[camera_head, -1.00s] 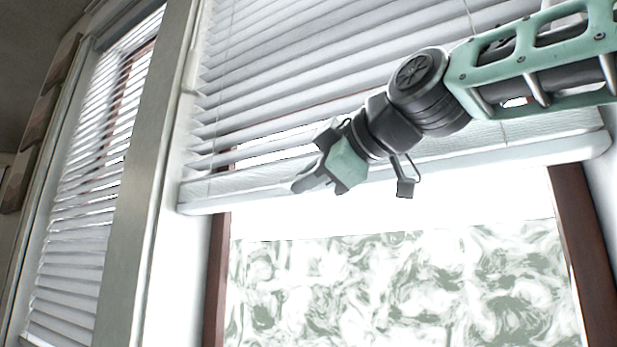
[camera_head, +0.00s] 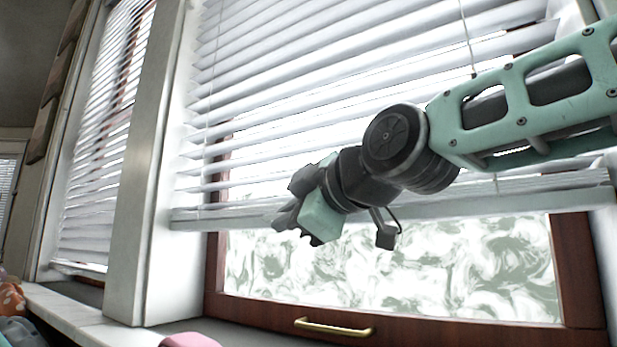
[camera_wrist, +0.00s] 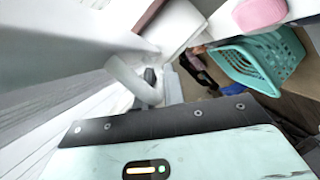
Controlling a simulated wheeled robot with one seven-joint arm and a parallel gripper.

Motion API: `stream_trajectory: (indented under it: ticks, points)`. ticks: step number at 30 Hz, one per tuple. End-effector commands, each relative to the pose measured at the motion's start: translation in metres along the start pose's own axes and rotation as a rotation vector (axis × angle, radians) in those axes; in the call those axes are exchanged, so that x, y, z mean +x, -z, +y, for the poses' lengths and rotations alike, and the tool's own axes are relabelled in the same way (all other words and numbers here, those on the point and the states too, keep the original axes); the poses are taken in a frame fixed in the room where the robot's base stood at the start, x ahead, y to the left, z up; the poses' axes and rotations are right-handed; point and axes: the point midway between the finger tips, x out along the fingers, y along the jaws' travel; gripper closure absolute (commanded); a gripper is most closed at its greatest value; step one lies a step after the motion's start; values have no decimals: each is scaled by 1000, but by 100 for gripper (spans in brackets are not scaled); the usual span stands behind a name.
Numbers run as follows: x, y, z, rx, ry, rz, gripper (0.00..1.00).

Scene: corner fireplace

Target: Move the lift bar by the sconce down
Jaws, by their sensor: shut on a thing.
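The lift bar (camera_head: 480,207) is the pale bottom rail of the white slatted blind (camera_head: 300,100) on the larger window. It runs across the window above the lower part of the pane. My gripper (camera_head: 284,218) is shut on the bar left of its middle, and its fingers partly cover it. In the wrist view my gripper (camera_wrist: 163,88) shows only in part, beside pale blind parts, so the grip itself is hard to make out. No sconce shows in these frames.
A wooden window frame with a brass handle (camera_head: 333,327) lies below the bar. A marble sill (camera_head: 70,318) runs at lower left. A second blind (camera_head: 100,150) hangs left of the white post. The wrist view shows a teal basket (camera_wrist: 262,62) and a pink object (camera_wrist: 260,14).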

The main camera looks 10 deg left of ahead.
Motion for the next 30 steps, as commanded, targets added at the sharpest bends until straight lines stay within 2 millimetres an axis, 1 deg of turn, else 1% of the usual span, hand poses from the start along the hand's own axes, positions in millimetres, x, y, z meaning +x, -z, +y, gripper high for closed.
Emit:
stream_trajectory:
  ticks: [1,3,6,9,12,18,29,30]
  points:
    - [8,-9,-22,-2,8,-1,100]
    - [14,-18,-37,-2,7,-1,100]
    - [20,-28,-56,-2,6,-2,100]
    - [24,-36,-70,-1,5,-1,100]
    - [26,-42,-79,-1,5,-1,100]
    - [29,-47,-87,-1,5,-1,100]
    - [29,-47,-87,-1,5,-1,100]
    - [29,-47,-87,-1,4,-1,81]
